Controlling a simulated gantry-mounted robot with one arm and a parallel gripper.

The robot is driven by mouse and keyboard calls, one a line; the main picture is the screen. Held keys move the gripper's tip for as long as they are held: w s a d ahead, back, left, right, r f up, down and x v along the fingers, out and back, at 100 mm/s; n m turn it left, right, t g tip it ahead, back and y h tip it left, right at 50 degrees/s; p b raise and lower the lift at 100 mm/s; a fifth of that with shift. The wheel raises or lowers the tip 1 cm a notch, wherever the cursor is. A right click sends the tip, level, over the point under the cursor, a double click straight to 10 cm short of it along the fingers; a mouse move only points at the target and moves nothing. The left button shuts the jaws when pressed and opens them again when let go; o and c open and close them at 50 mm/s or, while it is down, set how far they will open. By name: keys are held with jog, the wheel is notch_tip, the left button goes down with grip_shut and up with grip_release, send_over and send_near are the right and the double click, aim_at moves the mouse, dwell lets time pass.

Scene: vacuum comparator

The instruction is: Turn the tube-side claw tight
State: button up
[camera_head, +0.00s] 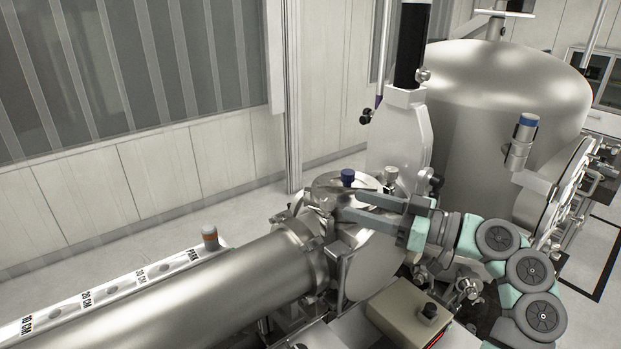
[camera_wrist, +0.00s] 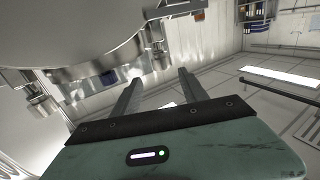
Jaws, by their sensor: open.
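The long metal tube (camera_head: 220,285) joins the round steel chamber (camera_head: 375,262) at a flange ringed with clamp claws. One claw (camera_head: 340,255) shows on the near side of that flange in the head view. The wrist view shows a claw (camera_wrist: 156,48) on the flange rim beyond my fingertips and another claw (camera_wrist: 38,98) at the left. I cannot tell which is the tube-side claw, or how tight any is. My gripper (camera_head: 350,204) is open, its fingers pointing left, over the chamber near the flange. In the wrist view my gripper (camera_wrist: 160,76) has nothing between its fingers.
A blue-capped knob (camera_head: 347,176) stands on the chamber top just behind my fingers. A white column (camera_head: 405,130) rises behind, and a large steel vessel (camera_head: 500,100) is at the right. A beige box (camera_head: 408,312) sits below the chamber. A marked rail (camera_head: 105,292) runs beside the tube.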

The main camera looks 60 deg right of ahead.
aim_at(315, 205)
jog(key=w, duration=0.3)
jog(key=w+p, duration=0.1)
jog(key=w, duration=0.2)
jog(key=w+a, duration=0.1)
jog(key=w, duration=0.2)
jog(key=shift+p, duration=0.35)
jog(key=shift+w, duration=0.65)
jog(key=shift+d, duration=0.1)
jog(key=shift+c, duration=0.3)
grip_shut()
